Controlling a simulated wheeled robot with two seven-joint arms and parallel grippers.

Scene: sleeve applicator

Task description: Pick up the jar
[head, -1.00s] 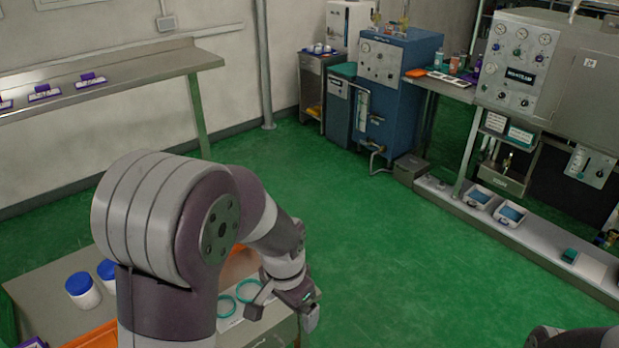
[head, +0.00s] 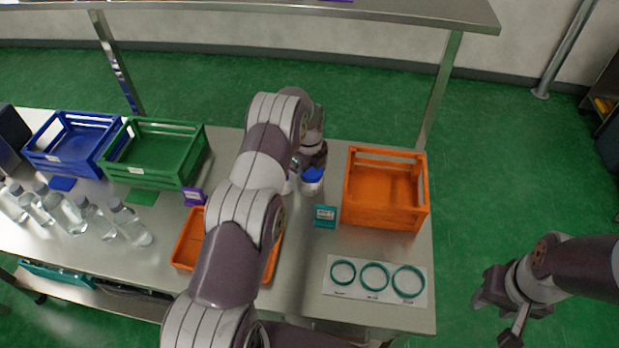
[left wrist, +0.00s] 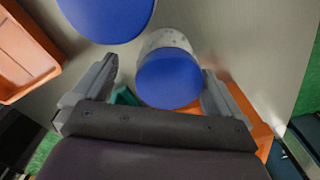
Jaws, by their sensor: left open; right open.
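A white jar with a blue lid (head: 312,181) stands on the steel table, just left of the orange crate. In the left wrist view its blue lid (left wrist: 168,80) lies between the two open fingers of my left gripper (left wrist: 160,73), with a gap on each side. A second blue lid (left wrist: 105,14) shows beyond the left finger; in the head view that second jar is mostly hidden by my left arm. In the head view my left gripper (head: 313,158) is beside the jar's far side. My right gripper (head: 500,306) is open and empty, off the table's right side.
An orange crate (head: 385,217) stands right of the jar, with a small teal sign (head: 325,216) in front. A white card (head: 375,292) holds three teal rings. A shallow orange tray (head: 189,240), green crate (head: 152,172), blue crate (head: 72,152) and several clear bottles (head: 131,226) are left.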

